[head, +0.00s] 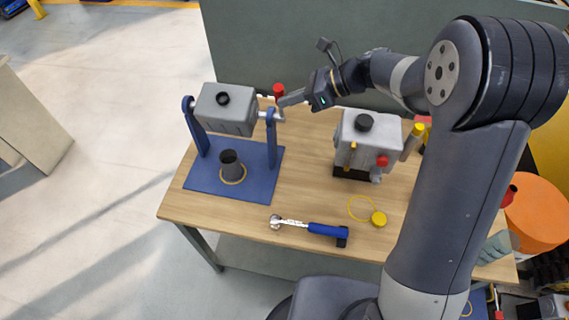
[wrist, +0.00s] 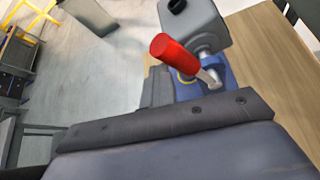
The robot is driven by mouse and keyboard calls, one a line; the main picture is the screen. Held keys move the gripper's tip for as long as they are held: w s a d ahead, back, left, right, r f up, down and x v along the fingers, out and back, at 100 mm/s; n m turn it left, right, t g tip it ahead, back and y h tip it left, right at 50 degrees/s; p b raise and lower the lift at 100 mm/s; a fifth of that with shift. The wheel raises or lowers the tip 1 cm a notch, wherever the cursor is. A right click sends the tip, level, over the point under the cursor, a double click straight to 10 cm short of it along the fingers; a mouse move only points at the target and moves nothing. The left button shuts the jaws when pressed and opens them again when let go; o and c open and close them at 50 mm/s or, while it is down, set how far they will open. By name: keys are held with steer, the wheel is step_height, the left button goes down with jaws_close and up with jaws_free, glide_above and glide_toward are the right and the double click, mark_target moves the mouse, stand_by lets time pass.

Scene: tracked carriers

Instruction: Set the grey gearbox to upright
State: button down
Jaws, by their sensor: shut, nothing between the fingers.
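A grey gearbox (head: 228,108) hangs between two blue uprights on a blue stand (head: 205,178). Its dark round port faces up toward the head camera; I cannot tell its exact tilt. A crank with a red handle (head: 279,91) is at the stand's right side. In the wrist view the red handle (wrist: 175,53) stands close beyond my gripper, with the gearbox (wrist: 195,25) behind it. My gripper (head: 283,102) is shut and empty beside the crank. I cannot tell whether it touches the crank.
A dark cup (head: 231,166) stands on the blue base below the gearbox. A second light grey unit (head: 366,140) stands to the right. A blue-handled wrench (head: 310,228) and a yellow cap (head: 379,219) lie near the front.

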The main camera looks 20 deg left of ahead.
steer(key=shift+m+g, duration=0.7)
steer(key=shift+m, duration=0.1)
steer(key=shift+w+a+r, duration=0.1)
steer(key=shift+w+r, duration=0.15)
steer(key=shift+w, duration=0.5)
steer(key=shift+w+d+r, duration=0.1)
steer(key=shift+w+r, duration=0.1)
steer(key=shift+w, duration=0.55)
steer(key=shift+w+a+r, duration=0.1)
steer(key=shift+w+r, duration=0.15)
steer(key=shift+w, duration=0.5)
steer(key=shift+r, duration=0.1)
steer(key=shift+w, duration=0.1)
steer(key=b+v, duration=0.2)
steer(key=v, duration=0.8)
steer(key=shift+s+d+f, duration=0.2)
steer(key=shift+d+f, duration=0.1)
steer(key=shift+d, duration=0.1)
